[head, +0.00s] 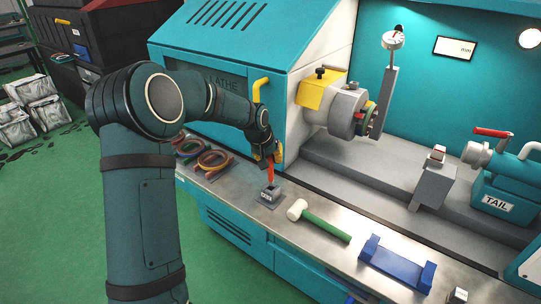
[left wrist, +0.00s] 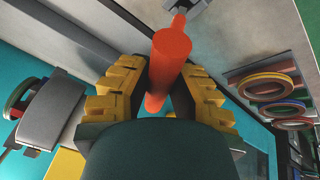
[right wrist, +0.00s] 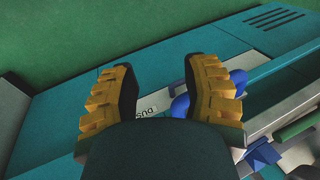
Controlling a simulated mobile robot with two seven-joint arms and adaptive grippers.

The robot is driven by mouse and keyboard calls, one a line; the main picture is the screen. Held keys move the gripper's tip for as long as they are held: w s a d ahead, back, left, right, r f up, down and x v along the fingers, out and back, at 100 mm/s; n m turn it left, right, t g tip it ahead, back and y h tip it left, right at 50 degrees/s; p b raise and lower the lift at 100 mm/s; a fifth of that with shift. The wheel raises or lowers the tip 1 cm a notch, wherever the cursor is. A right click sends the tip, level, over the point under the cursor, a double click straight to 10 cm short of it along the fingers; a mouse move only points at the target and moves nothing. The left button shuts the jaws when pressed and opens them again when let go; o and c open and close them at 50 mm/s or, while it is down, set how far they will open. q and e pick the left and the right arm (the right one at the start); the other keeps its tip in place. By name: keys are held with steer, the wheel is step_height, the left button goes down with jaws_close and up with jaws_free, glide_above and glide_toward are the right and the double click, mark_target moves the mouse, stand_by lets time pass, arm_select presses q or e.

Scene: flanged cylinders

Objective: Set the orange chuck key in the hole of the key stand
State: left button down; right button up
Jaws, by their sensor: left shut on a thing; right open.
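The orange chuck key (head: 270,173) points down below my left gripper (head: 267,152). My left gripper is shut on the key, which also shows between the yellow fingers in the left wrist view (left wrist: 171,50). The small grey key stand (head: 269,196) is on the metal ledge directly under the key. Part of the stand shows at the top of the left wrist view (left wrist: 190,8), close to the key's lower end. I cannot tell whether the key's tip is in the hole. My right gripper (right wrist: 163,72) is open and empty, outside the head view.
A mallet with a green handle (head: 327,227) lies right of the stand. A blue cradle (head: 397,264) is further right on the ledge. Coloured rings (head: 212,160) lie left of the stand. The lathe chuck (head: 350,112) and tailstock (head: 510,185) are behind.

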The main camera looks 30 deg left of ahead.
mark_target(271, 181)
arm_select(q)
steer(key=shift+f+b, duration=1.4)
steer(key=shift+f, duration=0.95)
steer(key=shift+f+b, duration=0.4)
steer(key=shift+f, duration=0.25)
steer(key=c, duration=0.9)
jaws_free()
steer(key=shift+o, duration=0.2)
steer(key=v, duration=1.2)
